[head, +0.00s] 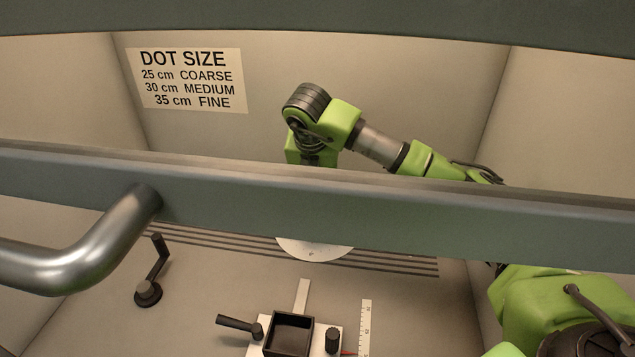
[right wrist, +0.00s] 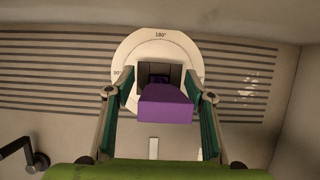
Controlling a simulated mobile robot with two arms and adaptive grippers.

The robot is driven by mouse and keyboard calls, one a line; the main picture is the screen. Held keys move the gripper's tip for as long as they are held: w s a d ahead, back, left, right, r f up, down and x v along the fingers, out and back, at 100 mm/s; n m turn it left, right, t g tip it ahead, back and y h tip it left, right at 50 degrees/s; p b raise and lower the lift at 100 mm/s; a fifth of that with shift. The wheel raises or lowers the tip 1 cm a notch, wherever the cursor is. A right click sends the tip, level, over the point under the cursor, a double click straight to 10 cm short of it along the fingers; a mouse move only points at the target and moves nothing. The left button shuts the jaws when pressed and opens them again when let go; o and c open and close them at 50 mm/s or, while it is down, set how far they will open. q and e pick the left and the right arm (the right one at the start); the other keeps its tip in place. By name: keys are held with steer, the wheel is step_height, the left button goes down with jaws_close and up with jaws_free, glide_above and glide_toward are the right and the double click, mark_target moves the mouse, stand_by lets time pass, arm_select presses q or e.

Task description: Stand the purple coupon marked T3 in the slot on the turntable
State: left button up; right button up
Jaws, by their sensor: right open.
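The purple coupon (right wrist: 165,106) shows in the right wrist view between the two fingers of my right gripper (right wrist: 158,82). The fingers are open, with a clear gap at the left finger; the coupon's right edge lies close to the right finger. No T3 mark is readable. Behind the coupon is a dark slotted block (right wrist: 142,77) on the white turntable (right wrist: 130,50). The coupon hides part of the block, so I cannot tell how it sits in the slot. In the head view the turntable (head: 316,251) is partly hidden by a bar, as is my right gripper. My left gripper is not visible.
A grey bar (head: 400,211) with a metal handle (head: 90,255) crosses the head view. Below are a black open box (head: 291,319), a white ruler (head: 366,325) and a dark crank (head: 158,260). A dot size sign (head: 190,80) is on the back wall.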

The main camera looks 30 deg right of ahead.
steer(key=p+v, duration=0.2)
steer(key=v, duration=0.3)
stand_by(0.4)
steer(key=v, duration=1.2)
steer(key=shift+s+a+f, duration=0.1)
steer(key=shift+s+f, duration=0.05)
stand_by(0.4)
